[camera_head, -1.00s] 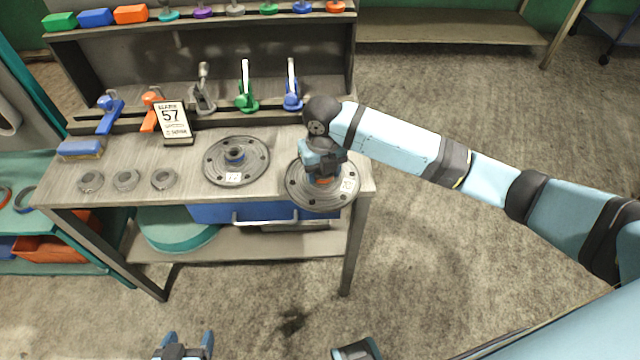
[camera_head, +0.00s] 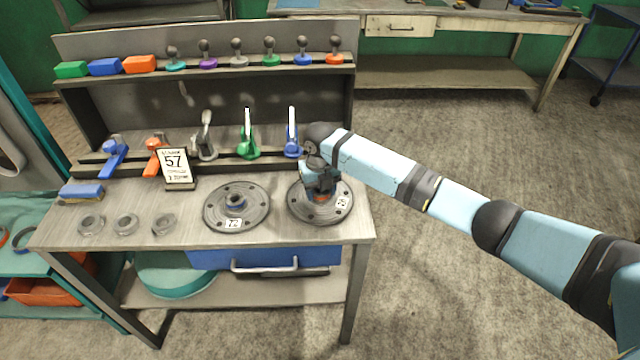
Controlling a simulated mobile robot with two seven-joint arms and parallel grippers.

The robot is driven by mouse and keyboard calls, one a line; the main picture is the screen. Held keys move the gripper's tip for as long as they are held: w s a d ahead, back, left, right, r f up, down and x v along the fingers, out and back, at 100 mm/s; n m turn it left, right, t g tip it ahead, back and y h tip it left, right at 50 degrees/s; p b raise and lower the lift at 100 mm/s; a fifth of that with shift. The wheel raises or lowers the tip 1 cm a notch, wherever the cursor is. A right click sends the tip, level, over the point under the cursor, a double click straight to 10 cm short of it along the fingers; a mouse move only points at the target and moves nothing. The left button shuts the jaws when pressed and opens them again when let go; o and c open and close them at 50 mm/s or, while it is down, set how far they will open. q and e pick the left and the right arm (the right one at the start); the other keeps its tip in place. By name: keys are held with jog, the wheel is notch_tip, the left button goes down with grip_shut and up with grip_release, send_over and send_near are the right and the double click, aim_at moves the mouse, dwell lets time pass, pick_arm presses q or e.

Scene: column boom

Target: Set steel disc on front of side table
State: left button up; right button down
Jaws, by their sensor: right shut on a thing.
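Two round grey steel discs with bolt holes show at the workbench (camera_head: 190,243). My left gripper is out of view. I cannot tell which table is the side table.
Several grey rings (camera_head: 127,224), a blue-topped block (camera_head: 82,191) and a sign marked 57 (camera_head: 177,168) stand on the left half. A rack (camera_head: 220,70) with clamps and knobs rises behind. Another long bench (camera_head: 470,22) stands at the back wall, with open floor before it.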

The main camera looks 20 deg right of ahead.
jog(key=shift+w+f, duration=0.1)
jog(key=shift+f, duration=0.1)
jog(key=shift+f, duration=0.1)
jog(key=shift+c, duration=2.3)
grip_release()
jog(key=shift+f, duration=0.1)
